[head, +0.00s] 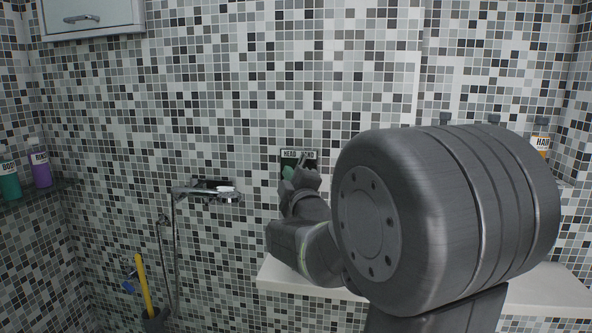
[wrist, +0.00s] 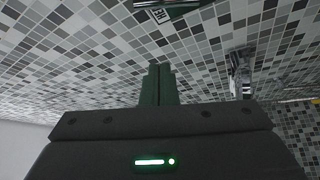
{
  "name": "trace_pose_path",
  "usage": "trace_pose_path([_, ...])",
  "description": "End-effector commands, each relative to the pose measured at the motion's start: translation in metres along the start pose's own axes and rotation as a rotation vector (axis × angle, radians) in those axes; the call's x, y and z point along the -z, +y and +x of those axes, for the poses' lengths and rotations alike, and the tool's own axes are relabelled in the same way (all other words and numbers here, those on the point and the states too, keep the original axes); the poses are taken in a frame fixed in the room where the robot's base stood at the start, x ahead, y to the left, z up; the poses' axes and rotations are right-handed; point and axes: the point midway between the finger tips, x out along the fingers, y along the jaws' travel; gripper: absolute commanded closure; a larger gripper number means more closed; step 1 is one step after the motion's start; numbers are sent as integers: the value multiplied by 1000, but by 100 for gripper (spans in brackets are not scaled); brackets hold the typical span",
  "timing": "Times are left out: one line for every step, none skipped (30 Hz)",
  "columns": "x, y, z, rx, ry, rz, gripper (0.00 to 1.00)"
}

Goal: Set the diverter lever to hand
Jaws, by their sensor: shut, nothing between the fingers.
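The diverter's dark plate (head: 297,154) is on the tiled wall, with white lettering along its top that seems to read HEAD on the left and HAND on the right. My gripper (head: 300,180) is in front of the plate. In the wrist view its fingers (wrist: 158,72) are shut together with nothing between them. The plate (wrist: 172,9) shows at the top edge there, apart from the fingertips in the picture.
A pale counter (head: 545,290) lies under my arm. Bottles stand on a dark shelf (head: 35,193) at the far left. A yellow-handled tool (head: 145,285) stands lower left.

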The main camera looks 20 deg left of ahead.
Motion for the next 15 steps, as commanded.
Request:
trace_pose_path([-1,-1,7,2,-2,0,100])
trace_pose_path([-1,0,12,2,-2,0,100])
trace_pose_path([-1,-1,19,3,-2,1,100])
trace_pose_path([-1,0,25,4,-2,1,100])
trace_pose_path([-1,0,31,4,-3,1,100])
trace_pose_path([-1,-1,40,4,-3,1,100])
trace_pose_path([-1,0,46,3,-3,1,100])
trace_pose_path([-1,0,52,3,-3,1,100])
trace_pose_path([-1,0,61,3,-3,2,100])
trace_pose_path([-1,-1,67,4,-3,2,100])
trace_pose_path([-1,-1,73,4,-3,2,100])
trace_pose_path([-1,0,81,4,-3,2,100])
trace_pose_path([-2,-1,86,4,-3,2,100])
trace_pose_path([-2,-1,91,3,-3,2,100])
trace_pose_path([-10,-1,88,3,-8,1,100])
